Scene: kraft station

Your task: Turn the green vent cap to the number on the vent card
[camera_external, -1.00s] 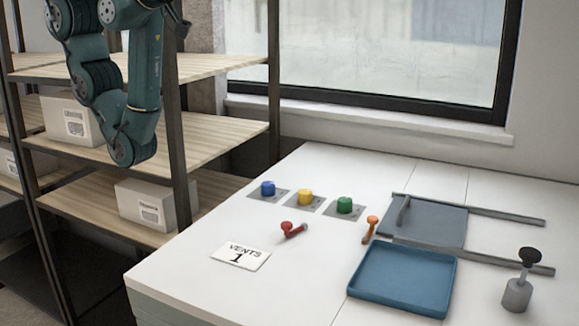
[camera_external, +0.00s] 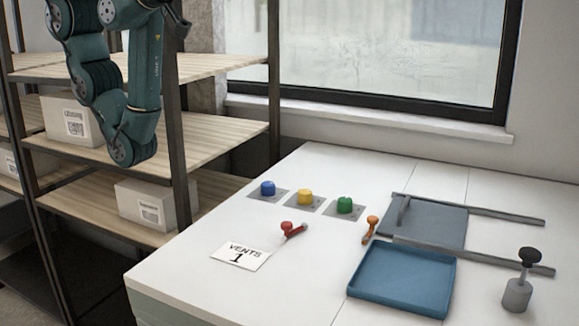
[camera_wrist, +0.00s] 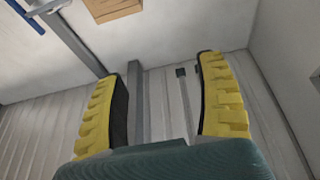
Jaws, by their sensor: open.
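The green vent cap (camera_external: 344,205) sits on a grey square plate on the white table, at the right end of a row of three caps. The yellow cap (camera_external: 306,197) is in the middle and the blue cap (camera_external: 267,188) at the left. The vent card (camera_external: 240,256) lies flat in front of them and reads "VENTS 1". Any numbers around the caps are too small to read. My gripper (camera_wrist: 160,95) shows in the wrist view with its two yellow fingers wide apart and nothing between them. In the external view my arm hangs over the shelves, away from the caps.
A red-headed tool (camera_external: 292,230) and an orange one (camera_external: 371,229) lie near the green cap. A blue tray (camera_external: 403,305), a grey board with rails (camera_external: 435,222) and a black-knobbed weight (camera_external: 517,295) occupy the right. Shelves with boxes (camera_external: 147,206) stand left.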

